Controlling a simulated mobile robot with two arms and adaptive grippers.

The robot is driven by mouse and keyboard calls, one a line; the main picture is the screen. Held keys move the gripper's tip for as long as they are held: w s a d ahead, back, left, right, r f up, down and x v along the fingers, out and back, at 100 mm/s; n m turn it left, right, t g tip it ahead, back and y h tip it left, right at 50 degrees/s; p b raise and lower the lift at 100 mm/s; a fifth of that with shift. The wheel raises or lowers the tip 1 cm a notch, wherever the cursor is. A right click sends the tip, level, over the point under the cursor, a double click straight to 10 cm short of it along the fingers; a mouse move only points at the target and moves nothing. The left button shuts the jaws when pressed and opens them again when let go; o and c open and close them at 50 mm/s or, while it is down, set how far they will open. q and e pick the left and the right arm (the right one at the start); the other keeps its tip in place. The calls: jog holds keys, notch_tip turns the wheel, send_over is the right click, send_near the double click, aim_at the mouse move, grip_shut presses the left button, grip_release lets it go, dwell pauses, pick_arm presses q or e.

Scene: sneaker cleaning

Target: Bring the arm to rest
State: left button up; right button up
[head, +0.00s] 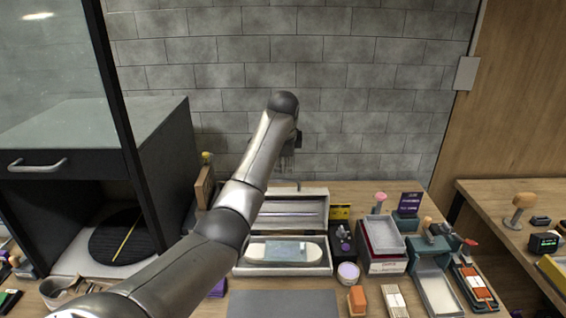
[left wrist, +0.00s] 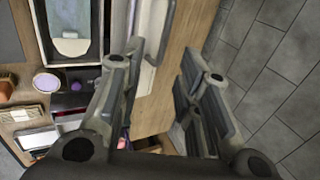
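My left arm reaches in from the lower left of the head view and bends at the top, in front of the brick wall. My left gripper (head: 288,158) hangs down beyond the arm's last joint, above the back of the table, and is partly hidden by the arm. In the left wrist view its two fingers (left wrist: 163,65) stand wide apart with nothing between them. My right gripper is not in view.
The table holds an open box (head: 240,268) with a pale oblong piece inside, a grey tray (head: 386,236), a purple-lidded jar (head: 348,272) and a grey mat (head: 283,304). A dark cabinet (head: 165,165) stands left. A second table (head: 490,200) is at right.

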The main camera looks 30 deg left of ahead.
pick_arm(q)
jog(key=shift+f, duration=0.1)
